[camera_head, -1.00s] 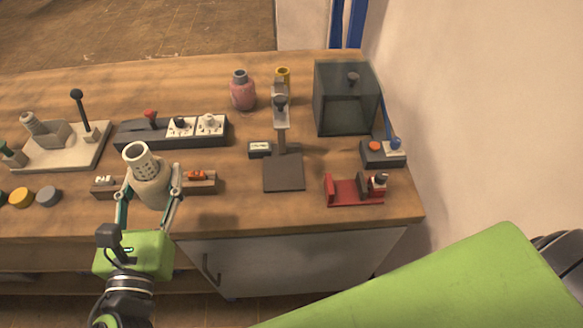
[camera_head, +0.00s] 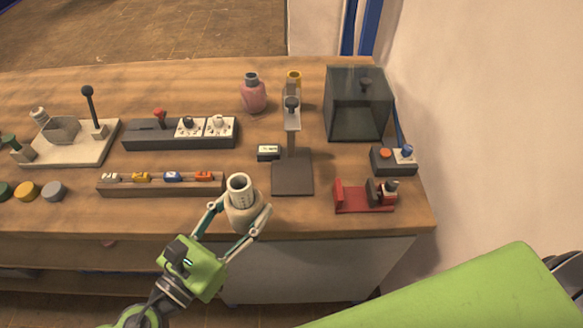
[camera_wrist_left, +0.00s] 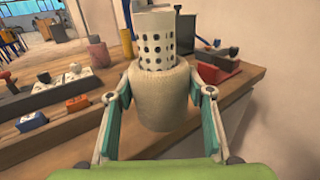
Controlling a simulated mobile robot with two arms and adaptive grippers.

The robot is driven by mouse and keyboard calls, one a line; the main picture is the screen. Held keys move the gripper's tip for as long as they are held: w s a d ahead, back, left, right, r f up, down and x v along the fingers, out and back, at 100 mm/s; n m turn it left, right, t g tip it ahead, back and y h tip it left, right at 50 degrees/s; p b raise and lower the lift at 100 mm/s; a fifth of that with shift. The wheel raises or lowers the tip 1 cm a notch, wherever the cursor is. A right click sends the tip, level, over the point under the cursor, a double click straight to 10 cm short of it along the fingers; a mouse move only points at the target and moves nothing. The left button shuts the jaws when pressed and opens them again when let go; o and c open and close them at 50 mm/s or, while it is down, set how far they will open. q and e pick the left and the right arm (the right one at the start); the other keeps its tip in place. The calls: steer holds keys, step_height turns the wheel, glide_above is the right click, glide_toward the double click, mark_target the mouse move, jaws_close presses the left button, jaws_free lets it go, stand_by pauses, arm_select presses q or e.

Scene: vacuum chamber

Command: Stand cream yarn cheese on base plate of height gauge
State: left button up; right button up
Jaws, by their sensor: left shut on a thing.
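The cream yarn cheese (camera_head: 243,207) is a cream yarn package on a perforated white tube that sticks up from its top. My left gripper (camera_head: 236,215) is shut on its sides and holds it roughly upright near the front edge of the bench. In the left wrist view the yarn cheese (camera_wrist_left: 163,95) sits between the two fingers. The height gauge has a dark flat base plate (camera_head: 292,178), a column and a head (camera_head: 292,104). The base plate is bare and lies to the right of and behind the held cheese. My right gripper is not in view.
A rail with coloured switches (camera_head: 160,184) lies left of the cheese. A small display box (camera_head: 268,152) sits beside the gauge column. A red fixture (camera_head: 362,196) and a button box (camera_head: 393,160) stand right of the plate. A pink yarn package (camera_head: 253,93) and glass box (camera_head: 358,104) stand behind.

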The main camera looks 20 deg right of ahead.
arm_select(q)
steer(key=p+x, duration=0.3)
steer(key=x, duration=1.3)
steer(key=shift+w+d+r, duration=0.15)
steer(key=shift+w+d, duration=0.05)
steer(key=shift+d, duration=0.15)
steer(key=shift+f+b, duration=0.75)
steer(key=shift+f, duration=1.05)
steer(key=shift+f+b, duration=0.3)
steer(key=o, duration=1.2)
steer(key=shift+o, duration=0.2)
steer(key=shift+r, duration=0.1)
